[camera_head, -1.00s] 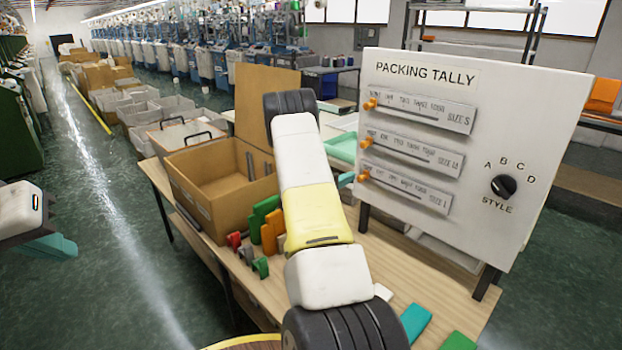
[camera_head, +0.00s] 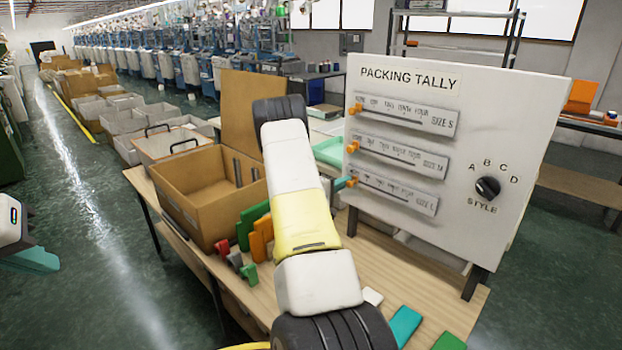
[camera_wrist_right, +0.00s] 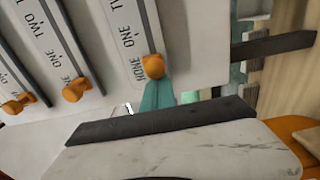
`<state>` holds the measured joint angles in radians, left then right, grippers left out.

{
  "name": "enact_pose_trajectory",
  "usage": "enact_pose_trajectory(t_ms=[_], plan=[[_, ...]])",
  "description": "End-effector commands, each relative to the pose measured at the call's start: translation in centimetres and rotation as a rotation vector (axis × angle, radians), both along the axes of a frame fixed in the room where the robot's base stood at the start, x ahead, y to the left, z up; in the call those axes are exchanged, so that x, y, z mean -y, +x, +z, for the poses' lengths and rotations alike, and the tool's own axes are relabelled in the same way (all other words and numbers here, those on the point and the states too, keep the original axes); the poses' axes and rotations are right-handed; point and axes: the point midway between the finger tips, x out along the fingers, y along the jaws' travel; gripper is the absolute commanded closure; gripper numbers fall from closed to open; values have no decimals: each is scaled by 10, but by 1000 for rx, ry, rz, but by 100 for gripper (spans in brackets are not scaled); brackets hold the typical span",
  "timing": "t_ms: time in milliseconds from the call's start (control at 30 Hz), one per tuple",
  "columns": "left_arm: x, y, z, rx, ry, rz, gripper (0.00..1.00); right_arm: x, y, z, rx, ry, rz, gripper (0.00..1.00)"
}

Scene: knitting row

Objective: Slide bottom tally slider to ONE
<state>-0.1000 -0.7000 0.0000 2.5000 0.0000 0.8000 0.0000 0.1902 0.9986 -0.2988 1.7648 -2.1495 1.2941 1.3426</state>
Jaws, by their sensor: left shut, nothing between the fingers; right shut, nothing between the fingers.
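The bottom tally slider, the SIZE L row (camera_head: 395,193) on the white PACKING TALLY board (camera_head: 470,110), has its orange knob (camera_head: 352,182) at the left end. My left gripper (camera_head: 35,260) is shut and empty at the far left, away from the board.
Two more sliders, SIZE S (camera_head: 405,115) and SIZE M (camera_head: 400,153), sit above, knobs at their left ends. A STYLE dial (camera_head: 487,188) is at the right. A cardboard box (camera_head: 195,205) and coloured pieces (camera_head: 250,228) stand on the table. A board leg (camera_wrist_right: 270,45) is near my gripper.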

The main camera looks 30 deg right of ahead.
Motion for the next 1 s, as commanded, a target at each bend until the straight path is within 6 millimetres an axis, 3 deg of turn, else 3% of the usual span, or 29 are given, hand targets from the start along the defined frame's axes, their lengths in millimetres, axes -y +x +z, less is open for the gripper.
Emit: enact_pose_trajectory(t_ms=[767, 1000], plan=[[0, 0, 0, 0, 0, 0, 100, 10, -35, 0, -1, 0, -1, 100], [0, 0, 0, 0, 0, 0, 100, 9, -31, 0, 1, 0, 0, 100]])
